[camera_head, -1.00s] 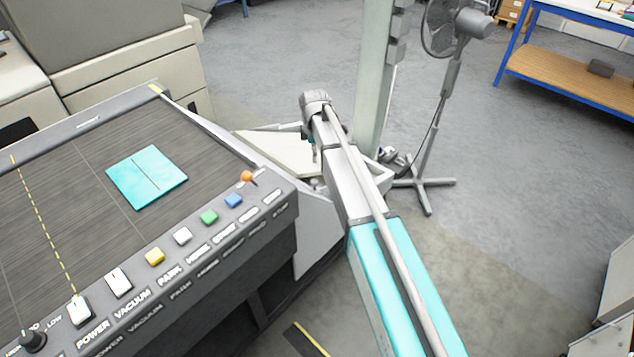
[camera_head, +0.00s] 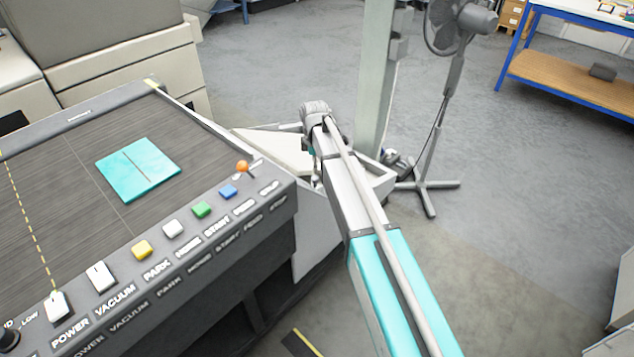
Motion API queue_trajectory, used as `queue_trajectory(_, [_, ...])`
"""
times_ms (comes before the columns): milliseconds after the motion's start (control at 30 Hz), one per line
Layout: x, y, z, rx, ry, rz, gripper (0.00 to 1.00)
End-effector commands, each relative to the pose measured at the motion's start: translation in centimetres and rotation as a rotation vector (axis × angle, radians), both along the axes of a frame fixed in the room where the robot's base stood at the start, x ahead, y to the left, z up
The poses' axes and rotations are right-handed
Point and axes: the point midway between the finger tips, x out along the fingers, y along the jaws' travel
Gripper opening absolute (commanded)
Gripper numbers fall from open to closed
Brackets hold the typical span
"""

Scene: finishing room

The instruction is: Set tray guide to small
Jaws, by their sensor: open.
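The output tray (camera_head: 270,146) is a pale, shallow tray at the right end of the grey machine. Its raised rim (camera_head: 381,184) shows to the right of my arm. My arm reaches over the tray and hides its middle. I cannot make out a separate tray guide or any size marking. My gripper (camera_head: 316,178) hangs small and partly hidden below the wrist, over or beside the tray. It is open, and I see nothing held. I cannot tell whether it touches the tray.
The machine's dark bed (camera_head: 60,180) carries a teal sheet (camera_head: 139,169). A pale post (camera_head: 375,80) and a standing fan (camera_head: 445,100) are behind the tray.

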Motion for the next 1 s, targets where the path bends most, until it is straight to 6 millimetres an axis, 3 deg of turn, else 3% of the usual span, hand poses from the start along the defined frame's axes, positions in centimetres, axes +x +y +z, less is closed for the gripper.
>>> queue_trajectory(600, [0.0,-0.1,-5.0,0.000,0.000,-0.001,0.73])
queue_trajectory(1000, [0.0,-0.1,-6.2,0.000,0.000,-0.001,0.73])
